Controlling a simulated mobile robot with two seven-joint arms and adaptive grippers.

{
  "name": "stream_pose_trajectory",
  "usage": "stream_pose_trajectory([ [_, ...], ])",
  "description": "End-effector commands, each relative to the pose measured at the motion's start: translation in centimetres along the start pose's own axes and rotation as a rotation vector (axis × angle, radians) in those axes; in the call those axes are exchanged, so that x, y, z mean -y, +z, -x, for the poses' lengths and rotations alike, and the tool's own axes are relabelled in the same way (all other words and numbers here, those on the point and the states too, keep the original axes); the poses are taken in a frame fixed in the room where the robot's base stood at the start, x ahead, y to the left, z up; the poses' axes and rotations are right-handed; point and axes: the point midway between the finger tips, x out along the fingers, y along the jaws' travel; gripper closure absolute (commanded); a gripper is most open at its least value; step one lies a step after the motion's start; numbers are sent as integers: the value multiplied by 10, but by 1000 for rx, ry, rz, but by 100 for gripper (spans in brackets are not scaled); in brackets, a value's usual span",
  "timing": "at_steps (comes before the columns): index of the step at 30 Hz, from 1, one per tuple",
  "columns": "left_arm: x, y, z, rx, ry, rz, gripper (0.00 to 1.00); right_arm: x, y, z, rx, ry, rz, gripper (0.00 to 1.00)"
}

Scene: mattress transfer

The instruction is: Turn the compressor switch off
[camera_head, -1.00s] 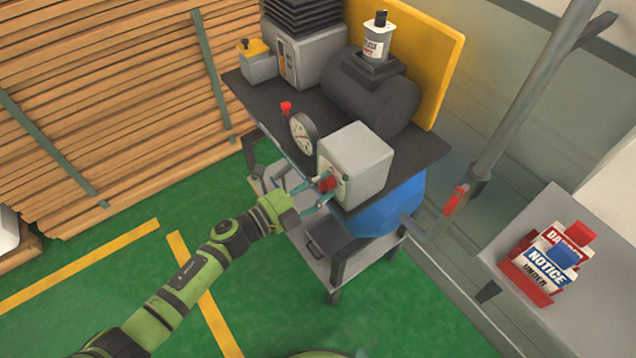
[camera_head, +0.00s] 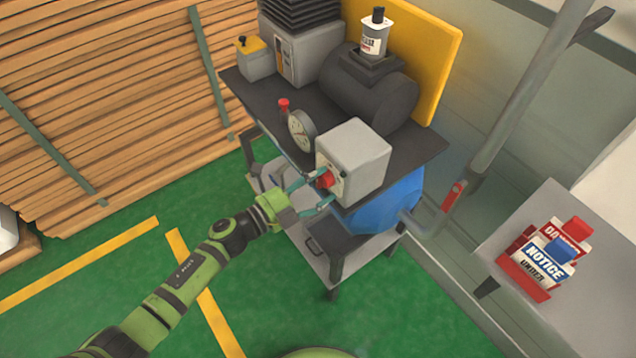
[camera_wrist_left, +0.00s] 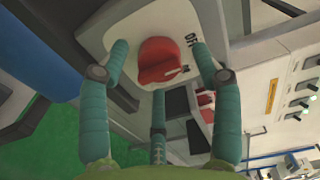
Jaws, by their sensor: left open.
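The compressor switch is a red rotary knob (camera_head: 326,179) on the front of a grey box (camera_head: 355,158) on the dark compressor stand. In the left wrist view the red knob (camera_wrist_left: 160,61) sits on a pale plate with an "OFF" label (camera_wrist_left: 191,40) to its right. My left gripper (camera_head: 312,196) is open, with its teal fingers in front of the knob. In the wrist view the fingers (camera_wrist_left: 158,75) spread around the knob, and a gap shows on both sides. Whether any finger touches it I cannot tell. My right gripper is not in view.
A round gauge (camera_head: 301,131) with a red cap stands left of the box. A dark cylinder tank (camera_head: 368,92) is behind. A blue tank (camera_head: 385,206) hangs below. A grey pipe with a red valve handle (camera_head: 453,196) and a table with notice signs (camera_head: 548,262) are right.

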Motion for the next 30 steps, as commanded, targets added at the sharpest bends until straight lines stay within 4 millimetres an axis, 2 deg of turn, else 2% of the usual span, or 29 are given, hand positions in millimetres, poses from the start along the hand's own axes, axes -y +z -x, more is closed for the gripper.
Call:
stream_pose_trajectory([
  [5,-2,0,27,-1,4,-1,35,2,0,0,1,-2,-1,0],
  [12,-2,-1,79,-1,5,1,35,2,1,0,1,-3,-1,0],
  [18,-1,-2,108,-2,4,1,35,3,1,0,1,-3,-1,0],
  [23,-1,-2,117,-4,2,2,35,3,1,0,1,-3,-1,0],
  [30,0,-2,117,-3,1,1,35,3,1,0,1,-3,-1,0],
])
